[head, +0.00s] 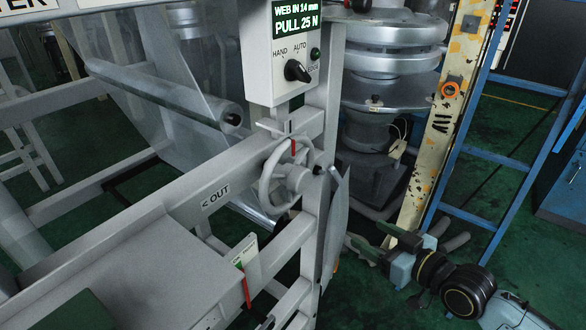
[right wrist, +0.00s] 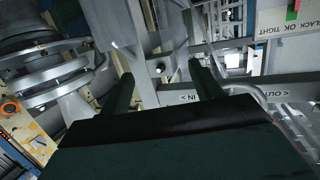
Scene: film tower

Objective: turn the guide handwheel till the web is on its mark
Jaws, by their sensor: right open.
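The grey guide handwheel (head: 268,190) is on the machine's frame in the middle of the head view, with a red mark at its top. A control box (head: 282,92) above it shows "WEB IN 14 mm" and "PULL 25 N". The clear film web (head: 168,125) hangs behind the frame at the left. Its edge mark cannot be made out. My right gripper (head: 364,233) is low and right of the handwheel, apart from it, open and empty. In the right wrist view its fingers (right wrist: 160,74) are spread before a grey post. My left gripper is not in view.
The frame rail (head: 205,198) reads "OUT". A slack/tight gauge card (head: 244,252) hangs below it and shows in the right wrist view (right wrist: 290,30). A plate (head: 335,225) stands between handwheel and gripper. A yellow post (head: 440,130) and blue ladder (head: 485,155) stand right.

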